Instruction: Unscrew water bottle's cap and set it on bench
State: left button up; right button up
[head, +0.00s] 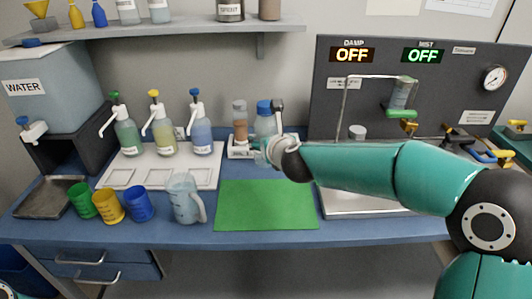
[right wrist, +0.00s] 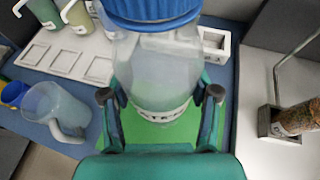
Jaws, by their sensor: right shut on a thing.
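The clear water bottle (head: 264,127) has a blue cap (head: 263,106) on its top and stands upright behind the green mat in the head view. In the right wrist view the bottle (right wrist: 158,75) is large, with the cap (right wrist: 153,10) cut off by the top edge. My right gripper (right wrist: 161,98) is shut on the bottle's body, a finger on each side. In the head view the right gripper (head: 268,151) is partly hidden by its own wrist. I cannot tell whether the bottle's base touches anything.
The green mat (head: 266,217) is empty on the blue bench. A clear jug (head: 184,199) and coloured cups (head: 109,206) stand left of it. Pump bottles (head: 160,130) stand on a white tray behind. A small white rack (head: 238,153) holds a brown-filled bottle. A grey panel apparatus (head: 330,120) stands right.

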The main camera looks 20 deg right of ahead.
aim_at(266, 129)
jog(key=shift+r+p, duration=0.6)
jog(key=shift+r, duration=1)
jog(key=o, duration=0.6)
grip_shut()
jog(key=shift+d, duration=0.1)
